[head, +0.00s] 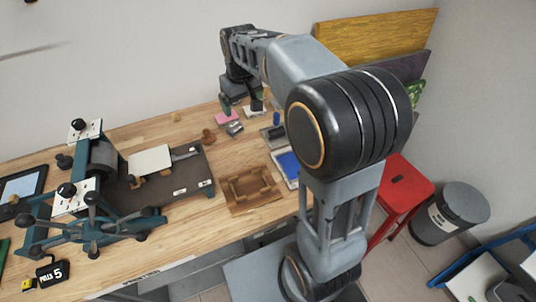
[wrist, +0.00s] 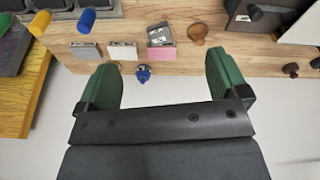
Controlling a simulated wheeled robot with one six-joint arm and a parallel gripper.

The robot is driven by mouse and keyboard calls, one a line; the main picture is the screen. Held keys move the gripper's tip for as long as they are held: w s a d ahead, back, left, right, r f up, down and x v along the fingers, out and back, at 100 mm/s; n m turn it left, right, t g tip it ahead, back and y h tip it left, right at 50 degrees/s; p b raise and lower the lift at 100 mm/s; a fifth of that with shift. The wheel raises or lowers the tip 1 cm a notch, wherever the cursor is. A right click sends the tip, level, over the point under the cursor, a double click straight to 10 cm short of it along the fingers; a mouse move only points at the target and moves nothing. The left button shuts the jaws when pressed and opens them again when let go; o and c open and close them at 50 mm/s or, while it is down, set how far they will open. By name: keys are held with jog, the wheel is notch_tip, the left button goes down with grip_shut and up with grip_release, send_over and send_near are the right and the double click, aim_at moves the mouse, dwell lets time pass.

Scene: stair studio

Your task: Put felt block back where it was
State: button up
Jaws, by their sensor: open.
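My gripper (head: 241,106) is above the back of the wooden workbench, open, with nothing between its fingers. Its two green fingers show wide apart in the wrist view (wrist: 165,78). Several small blocks lie near it on the bench: a pink one (head: 226,119), also in the wrist view (wrist: 161,54), a pale one (wrist: 122,51) and a grey one (wrist: 85,51). I cannot tell for sure which is the felt block. A small blue item (wrist: 143,74) lies near the bench's back edge, between the fingers as seen from the wrist.
A brown wooden tray (head: 252,207) lies near the bench's front edge. A press (head: 103,155) with a flat bed stands at left. A brown stamp-like knob (head: 208,136) is near the blocks. A red stool (head: 405,184) and grey bin (head: 452,212) stand at right.

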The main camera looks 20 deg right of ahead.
jog(key=s+f+m+t, duration=0.1)
jog(key=s+f, duration=0.1)
jog(key=s, duration=0.7)
jog(key=s+f+m+t, duration=0.1)
jog(key=s, duration=0.9)
jog(key=shift+f, duration=0.35)
